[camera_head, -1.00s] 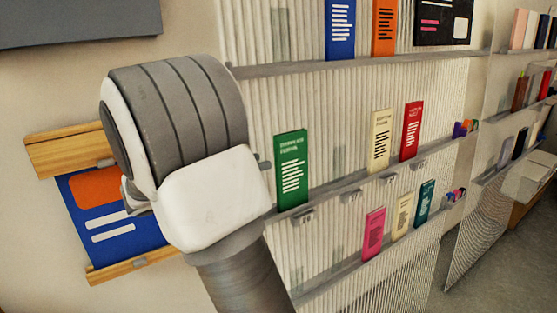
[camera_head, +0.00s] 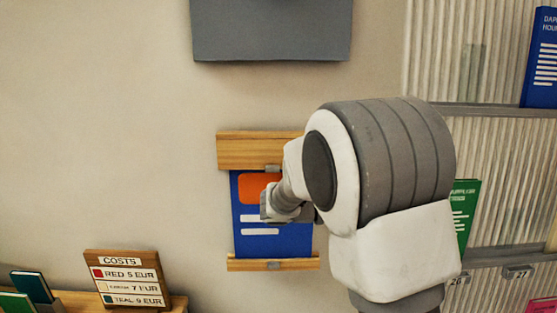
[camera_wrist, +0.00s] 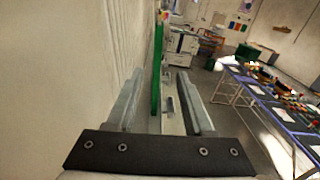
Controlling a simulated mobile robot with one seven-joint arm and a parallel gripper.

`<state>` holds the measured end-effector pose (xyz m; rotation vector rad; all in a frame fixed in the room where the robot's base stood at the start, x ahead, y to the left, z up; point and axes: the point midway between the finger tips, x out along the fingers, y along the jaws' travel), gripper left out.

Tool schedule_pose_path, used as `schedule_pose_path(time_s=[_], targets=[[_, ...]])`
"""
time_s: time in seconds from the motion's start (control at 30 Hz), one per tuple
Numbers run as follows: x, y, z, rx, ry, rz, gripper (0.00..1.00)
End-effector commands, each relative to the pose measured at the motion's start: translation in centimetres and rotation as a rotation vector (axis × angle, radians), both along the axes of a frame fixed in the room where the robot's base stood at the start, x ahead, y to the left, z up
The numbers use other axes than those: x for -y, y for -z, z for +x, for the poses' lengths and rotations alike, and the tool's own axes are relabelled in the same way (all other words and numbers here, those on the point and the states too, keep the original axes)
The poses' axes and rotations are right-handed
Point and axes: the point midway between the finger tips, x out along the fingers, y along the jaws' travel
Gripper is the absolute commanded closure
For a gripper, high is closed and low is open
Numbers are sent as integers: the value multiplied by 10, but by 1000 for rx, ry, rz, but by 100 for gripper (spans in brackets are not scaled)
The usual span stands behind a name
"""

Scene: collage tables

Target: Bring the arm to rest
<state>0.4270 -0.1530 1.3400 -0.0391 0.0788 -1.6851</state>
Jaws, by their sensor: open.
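My gripper (camera_wrist: 160,80) shows in the wrist view with its two grey fingers apart. A thin green upright thing (camera_wrist: 157,65), seen edge-on, shows between the fingers in the picture; I cannot tell how far beyond them it is. In the head view, my thick grey and white arm is bent in front of the wall and rack. The gripper itself cannot be made out clearly there.
A blue poster (camera_head: 262,222) in a wooden holder (camera_head: 245,150) is partly behind my arm. A ribbed rack (camera_head: 500,165) with a green leaflet (camera_head: 465,205) stands right. A costs sign (camera_head: 125,280) is lower left. A table (camera_wrist: 262,100) with small items is right in the wrist view.

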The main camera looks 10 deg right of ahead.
Motion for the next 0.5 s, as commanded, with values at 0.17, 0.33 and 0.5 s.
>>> schedule_pose_path(time_s=[0.17,0.33,0.5], targets=[[7,5,-31,131,49,147,48],[5,20,-72,337,132,358,48],[-10,37,-107,558,230,560,48]])
